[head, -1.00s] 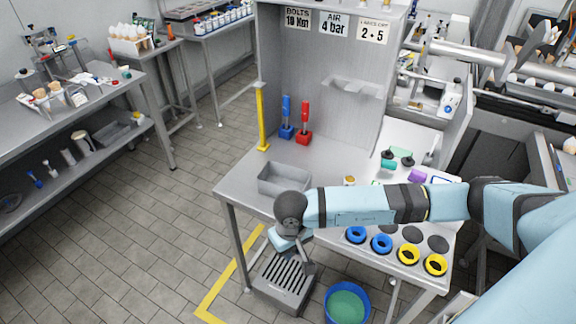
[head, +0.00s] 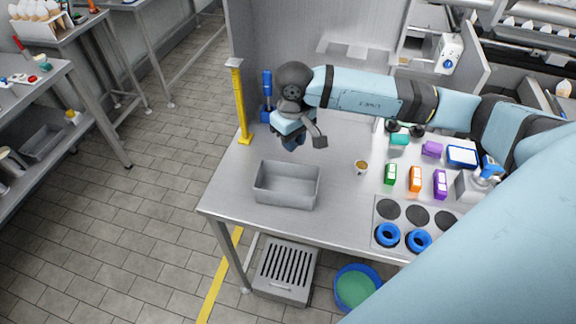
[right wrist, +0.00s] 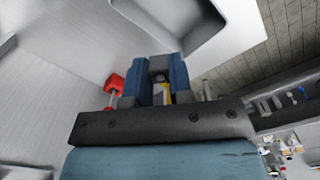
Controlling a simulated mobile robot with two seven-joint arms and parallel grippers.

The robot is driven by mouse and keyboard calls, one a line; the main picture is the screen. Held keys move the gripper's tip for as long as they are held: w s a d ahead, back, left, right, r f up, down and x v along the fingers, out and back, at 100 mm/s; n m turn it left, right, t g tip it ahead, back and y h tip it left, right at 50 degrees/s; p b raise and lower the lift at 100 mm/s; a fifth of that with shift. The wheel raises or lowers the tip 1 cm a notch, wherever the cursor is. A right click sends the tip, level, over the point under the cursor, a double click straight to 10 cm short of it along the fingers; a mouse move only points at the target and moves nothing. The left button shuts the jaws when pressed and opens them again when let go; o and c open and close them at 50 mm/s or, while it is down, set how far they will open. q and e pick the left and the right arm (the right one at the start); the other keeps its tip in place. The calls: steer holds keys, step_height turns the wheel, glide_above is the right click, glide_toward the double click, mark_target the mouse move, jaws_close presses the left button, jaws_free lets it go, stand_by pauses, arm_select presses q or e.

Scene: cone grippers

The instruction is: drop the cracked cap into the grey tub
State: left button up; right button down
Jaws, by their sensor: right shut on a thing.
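The grey tub (head: 287,204) is an open rectangular bin on the left of the metal bench; its empty floor shows. Part of it shows at the top of the right wrist view (right wrist: 212,40). My right gripper (head: 292,145) is above the bench, behind the tub in the head view and not over it. Its blue fingers are close together in the right wrist view (right wrist: 157,78). A small dark grey piece (right wrist: 157,63) shows between them, apparently the cap; any crack cannot be made out. My left gripper is not in view.
A yellow post (head: 240,105) and a blue-handled tool (head: 267,95) stand behind the tub. A small jar (head: 361,168) and several coloured boxes (head: 415,178) are to the right. Blue rings (head: 387,235) lie at the front. Bench between tub and jar is clear.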

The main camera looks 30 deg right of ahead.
steer(key=shift+s+f, duration=0.15)
steer(key=shift+f, duration=0.25)
step_height(320, 180, down, 5)
steer(key=shift+r+b, duration=0.15)
steer(key=shift+b, duration=0.35)
steer(key=c, duration=0.9)
jaws_free()
steer(key=shift+c, duration=0.2)
steer(key=shift+r, duration=0.15)
step_height(320, 180, up, 14)
steer(key=shift+f+b, duration=0.2)
steer(key=shift+b, duration=1.05)
